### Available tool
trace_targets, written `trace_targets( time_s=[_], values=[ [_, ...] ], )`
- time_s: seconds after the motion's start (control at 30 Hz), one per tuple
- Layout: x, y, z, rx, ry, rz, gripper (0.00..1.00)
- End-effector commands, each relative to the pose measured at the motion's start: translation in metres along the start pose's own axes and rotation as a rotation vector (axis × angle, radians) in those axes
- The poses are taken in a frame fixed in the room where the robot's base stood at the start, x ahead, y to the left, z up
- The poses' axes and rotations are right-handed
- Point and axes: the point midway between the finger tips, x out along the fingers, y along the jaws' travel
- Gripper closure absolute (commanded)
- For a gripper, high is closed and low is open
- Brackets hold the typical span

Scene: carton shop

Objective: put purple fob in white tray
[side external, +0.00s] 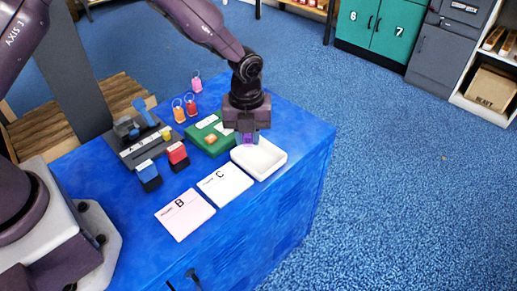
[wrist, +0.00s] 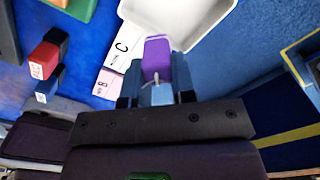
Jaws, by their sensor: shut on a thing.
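The purple fob (wrist: 156,57) is held between the fingers of my gripper (wrist: 156,92) in the wrist view. In the side view it shows as a small purple patch (side external: 248,139) under my gripper (side external: 248,138). My gripper is shut on it. The white tray (side external: 275,170) lies on the blue cabinet top near its right edge. The fob is over or just at the tray's far left part in the side view; I cannot tell whether it touches the tray. In the wrist view the tray (wrist: 205,42) is just beyond the fob.
Cards B (side external: 184,215) and C (side external: 225,184) lie left of the tray. A green tray (side external: 198,135) with an orange item sits behind it. Red (side external: 177,153) and blue (side external: 148,172) stamps, a grey organiser (side external: 135,148) and several ring fobs (side external: 179,112) stand farther left.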

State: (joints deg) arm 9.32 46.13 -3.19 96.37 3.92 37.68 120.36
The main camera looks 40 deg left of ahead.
Motion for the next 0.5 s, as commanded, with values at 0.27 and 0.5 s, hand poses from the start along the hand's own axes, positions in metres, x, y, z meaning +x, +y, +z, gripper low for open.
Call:
trace_targets(
  time_s=[0.27, 0.5],
  values=[
    [0.027, -0.019, 0.012, 0.0, 0.0, -0.001, 1.0],
    [0.057, -0.023, 0.015, 0.001, 0.001, 0.001, 1.0]
  ],
)
